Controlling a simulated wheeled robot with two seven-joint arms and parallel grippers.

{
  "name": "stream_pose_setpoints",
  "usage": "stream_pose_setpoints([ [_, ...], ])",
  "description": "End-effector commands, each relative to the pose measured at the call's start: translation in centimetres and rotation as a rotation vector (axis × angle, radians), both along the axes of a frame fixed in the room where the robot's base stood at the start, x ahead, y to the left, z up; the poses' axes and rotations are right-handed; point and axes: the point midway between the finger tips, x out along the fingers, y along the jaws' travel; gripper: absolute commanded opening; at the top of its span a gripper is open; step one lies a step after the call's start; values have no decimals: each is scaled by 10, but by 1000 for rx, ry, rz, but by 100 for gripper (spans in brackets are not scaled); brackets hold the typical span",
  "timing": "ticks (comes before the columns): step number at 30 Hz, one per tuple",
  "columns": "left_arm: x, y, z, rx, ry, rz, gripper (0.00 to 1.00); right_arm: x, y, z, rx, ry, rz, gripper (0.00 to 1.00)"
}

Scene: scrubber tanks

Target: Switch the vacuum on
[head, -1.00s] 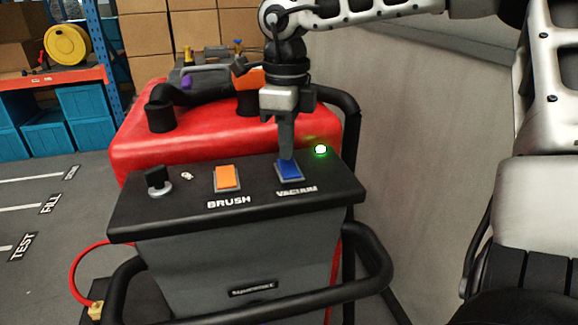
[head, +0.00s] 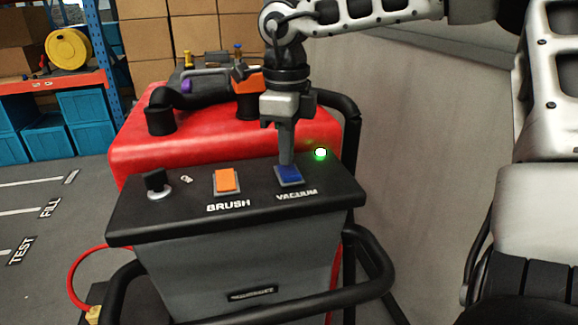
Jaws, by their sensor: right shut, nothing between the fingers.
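The blue rocker switch (head: 289,177) labelled VACUUM sits on the right of the black control panel (head: 150,222) of a red scrubber. My right gripper (head: 287,161) is shut and empty, pointing straight down. Its fingertips are at the far edge of the blue switch and seem to touch it. They hide part of its far edge. A small green lamp (head: 320,153) glows just right of the fingers. My left gripper is not in the head view.
An orange BRUSH switch (head: 227,181) and a black key knob (head: 157,184) sit left on the panel. A black handlebar (head: 372,262) rings the panel front. A grey wall (head: 430,130) stands close on the right. Open floor (head: 60,280) lies to the left.

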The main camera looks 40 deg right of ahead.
Motion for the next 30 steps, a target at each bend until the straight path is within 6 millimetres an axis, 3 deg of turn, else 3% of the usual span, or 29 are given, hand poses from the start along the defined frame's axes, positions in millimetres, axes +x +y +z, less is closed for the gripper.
stream_pose_setpoints([
  [21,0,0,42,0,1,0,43,0,0,61,-1,-2,0,0],
  [30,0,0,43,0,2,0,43,0,0,64,0,-1,0,0],
])
